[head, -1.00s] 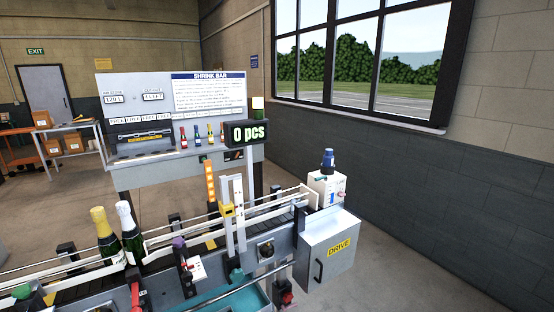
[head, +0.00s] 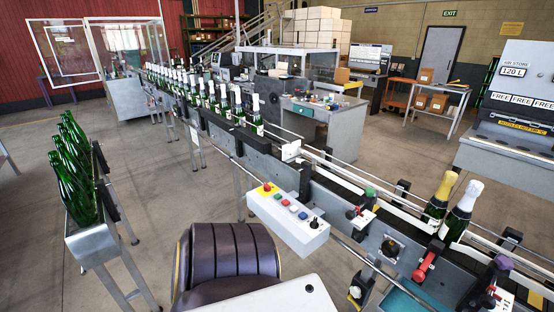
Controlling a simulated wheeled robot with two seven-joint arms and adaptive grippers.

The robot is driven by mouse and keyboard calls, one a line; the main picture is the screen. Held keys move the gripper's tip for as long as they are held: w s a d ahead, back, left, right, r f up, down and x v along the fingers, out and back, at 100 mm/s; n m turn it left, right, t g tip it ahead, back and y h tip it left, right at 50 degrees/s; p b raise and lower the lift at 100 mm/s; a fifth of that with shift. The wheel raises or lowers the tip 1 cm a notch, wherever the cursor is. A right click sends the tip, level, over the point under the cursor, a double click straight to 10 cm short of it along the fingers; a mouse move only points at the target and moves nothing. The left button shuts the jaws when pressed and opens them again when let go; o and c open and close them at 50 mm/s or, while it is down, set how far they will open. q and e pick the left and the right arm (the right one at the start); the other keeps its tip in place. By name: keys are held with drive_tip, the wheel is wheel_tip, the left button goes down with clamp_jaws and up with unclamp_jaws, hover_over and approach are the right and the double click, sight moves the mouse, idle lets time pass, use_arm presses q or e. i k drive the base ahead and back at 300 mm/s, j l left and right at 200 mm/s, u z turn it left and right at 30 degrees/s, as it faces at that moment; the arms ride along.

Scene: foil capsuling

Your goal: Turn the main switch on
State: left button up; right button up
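A white control box (head: 289,223) is mounted on the near side of the conveyor, in the middle of the head view. It carries a red mushroom button (head: 267,187) on a yellow patch, several small coloured buttons, and a black rotary knob (head: 314,223) at its right end. No label naming a main switch is readable, and I cannot tell the knob's setting. A red lever (head: 425,264) sits on the conveyor side further right. Neither of my grippers is in view.
The conveyor (head: 330,195) runs from back left to front right, carrying green bottles. A rack of green bottles (head: 72,185) stands left. A dark ribbed seat-like shape (head: 228,255) is in front of the control box. Grey floor is open between rack and conveyor.

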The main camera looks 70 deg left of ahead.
sight(268, 188)
drive_tip(key=u, duration=2.2)
